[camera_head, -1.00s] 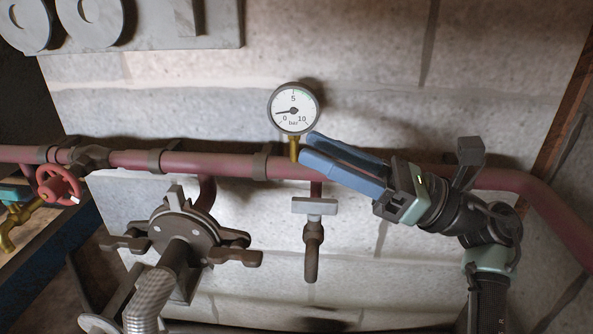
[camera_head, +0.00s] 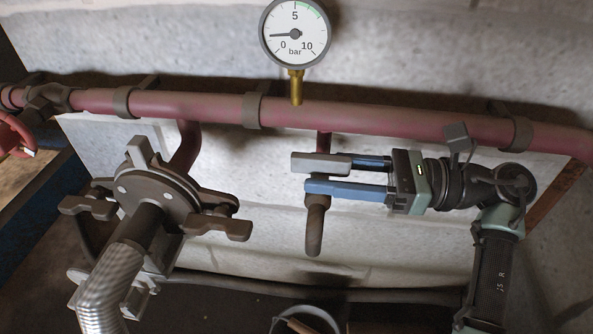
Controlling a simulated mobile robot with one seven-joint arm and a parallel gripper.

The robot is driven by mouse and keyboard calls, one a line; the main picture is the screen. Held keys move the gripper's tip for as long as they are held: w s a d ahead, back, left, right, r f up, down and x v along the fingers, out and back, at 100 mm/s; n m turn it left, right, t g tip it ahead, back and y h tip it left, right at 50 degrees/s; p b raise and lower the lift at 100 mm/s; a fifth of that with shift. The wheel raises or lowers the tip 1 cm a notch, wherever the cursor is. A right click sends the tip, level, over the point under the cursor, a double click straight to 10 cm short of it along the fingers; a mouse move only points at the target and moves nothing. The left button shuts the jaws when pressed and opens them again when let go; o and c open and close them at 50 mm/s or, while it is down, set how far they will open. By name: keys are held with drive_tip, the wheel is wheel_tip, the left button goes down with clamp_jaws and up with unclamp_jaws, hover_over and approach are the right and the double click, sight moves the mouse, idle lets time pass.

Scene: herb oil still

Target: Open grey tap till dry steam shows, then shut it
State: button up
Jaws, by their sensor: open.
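The grey tap (camera_head: 318,164) hangs under the red pipe. Its flat grey handle lies crosswise, with a brown spout (camera_head: 314,232) pointing down below it. No steam shows at the spout. My gripper (camera_head: 325,177) comes in from the right with its blue fingers level. The lower finger runs just below and in front of the handle. The upper finger runs in behind the handle, which hides its tip. The jaws are open, with the handle seemingly between them; I cannot tell whether they touch it.
The pressure gauge (camera_head: 295,33) above the red pipe (camera_head: 400,122) reads low, around 2 bar. A dark clamped flange (camera_head: 157,193) with a silver hose (camera_head: 113,280) stands left. A bucket (camera_head: 309,318) is below the tap.

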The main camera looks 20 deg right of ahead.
sight(296, 169)
drive_tip(key=shift+b+x, duration=0.4)
drive_tip(key=shift+x, duration=1.75)
drive_tip(key=shift+c, duration=0.4)
clamp_jaws()
